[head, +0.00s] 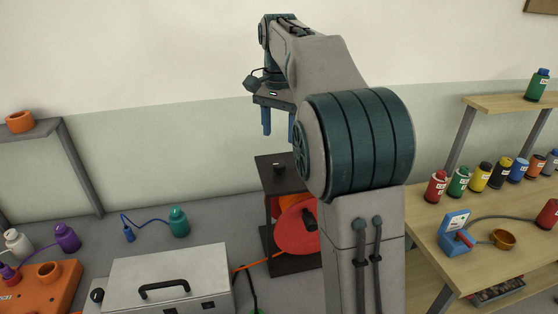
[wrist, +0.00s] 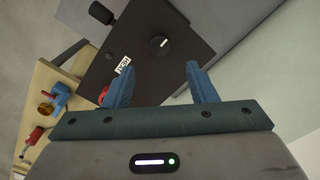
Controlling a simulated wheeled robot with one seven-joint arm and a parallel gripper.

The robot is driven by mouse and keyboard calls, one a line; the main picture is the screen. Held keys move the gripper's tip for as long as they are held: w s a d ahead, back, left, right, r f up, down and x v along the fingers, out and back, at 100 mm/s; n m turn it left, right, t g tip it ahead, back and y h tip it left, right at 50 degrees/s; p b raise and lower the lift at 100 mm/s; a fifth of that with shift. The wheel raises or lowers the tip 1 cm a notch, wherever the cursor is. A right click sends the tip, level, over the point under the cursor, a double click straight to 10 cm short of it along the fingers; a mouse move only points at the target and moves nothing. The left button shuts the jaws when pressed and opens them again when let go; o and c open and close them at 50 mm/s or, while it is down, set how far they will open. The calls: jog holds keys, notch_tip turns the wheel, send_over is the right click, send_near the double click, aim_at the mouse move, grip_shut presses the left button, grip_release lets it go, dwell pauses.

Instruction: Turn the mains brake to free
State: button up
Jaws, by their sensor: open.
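A dark round knob (head: 279,169) sits on top of a dark box (head: 268,158) by the back wall; I take it for the mains brake. In the wrist view the knob (wrist: 159,43) carries a white pointer mark on the dark panel. A small white label (wrist: 124,65) lies on that panel, partly covered by my left finger, and I cannot read it surely. My gripper (head: 278,124) is open and empty above the knob. In the wrist view my blue fingers (wrist: 155,74) stand apart, the knob beyond and between them, not touching.
Below the box top is a red reel (head: 297,230) with an orange cable. A grey case (head: 170,280) stands at front left, near a teal bottle (head: 179,222). A wooden bench (head: 430,232) with bottles and a blue device (head: 456,230) is at right. Air around the knob looks clear.

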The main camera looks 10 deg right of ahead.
aim_at(279, 164)
notch_tip(279, 164, down, 9)
jog(key=shift+r, duration=0.1)
dwell(0.3)
jog(key=c, duration=1)
